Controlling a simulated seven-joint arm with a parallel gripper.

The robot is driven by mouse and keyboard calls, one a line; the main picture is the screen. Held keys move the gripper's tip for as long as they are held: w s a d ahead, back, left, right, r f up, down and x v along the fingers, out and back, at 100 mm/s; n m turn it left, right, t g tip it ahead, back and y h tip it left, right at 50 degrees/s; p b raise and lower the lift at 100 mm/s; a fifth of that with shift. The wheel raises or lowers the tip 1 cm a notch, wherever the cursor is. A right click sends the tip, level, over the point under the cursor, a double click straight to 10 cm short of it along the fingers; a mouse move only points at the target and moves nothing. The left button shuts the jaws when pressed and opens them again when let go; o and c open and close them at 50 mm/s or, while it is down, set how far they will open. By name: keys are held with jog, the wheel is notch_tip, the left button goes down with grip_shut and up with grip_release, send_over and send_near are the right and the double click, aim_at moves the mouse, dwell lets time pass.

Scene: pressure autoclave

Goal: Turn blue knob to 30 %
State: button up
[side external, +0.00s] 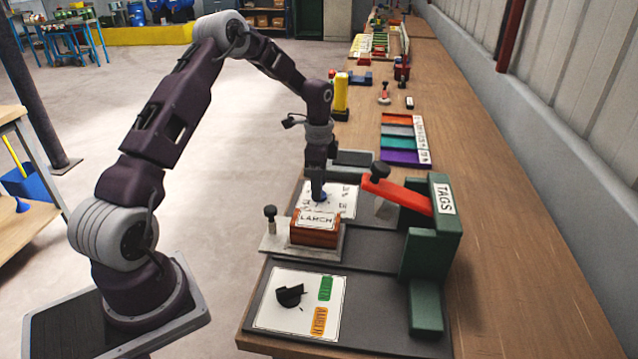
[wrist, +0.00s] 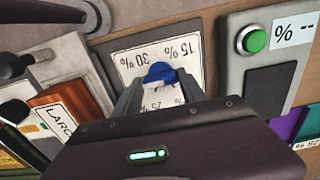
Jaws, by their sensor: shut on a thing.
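The blue knob (wrist: 161,71) sits on a white dial plate (wrist: 128,58) and shows between my fingers in the wrist view. The plate reads upside down there, with 15 % and 30 % along its far side and another marking partly hidden near the knob. My gripper (side external: 318,187) points down and is shut on the knob. The knob's pointer direction cannot be made out.
A wooden block labelled LARCH (side external: 315,233) stands close in front of the plate. A green TAGS press with a red lever (side external: 405,195) is at the right. A black knob (side external: 290,294) is nearer. A green button (wrist: 254,39) sits beside a "% --" display (wrist: 294,34).

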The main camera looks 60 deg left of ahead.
dwell(0.4)
jog(key=o, duration=1.4)
jog(key=shift+c, duration=0.2)
notch_tip(320, 180, up, 7)
jog(key=shift+r, duration=0.1)
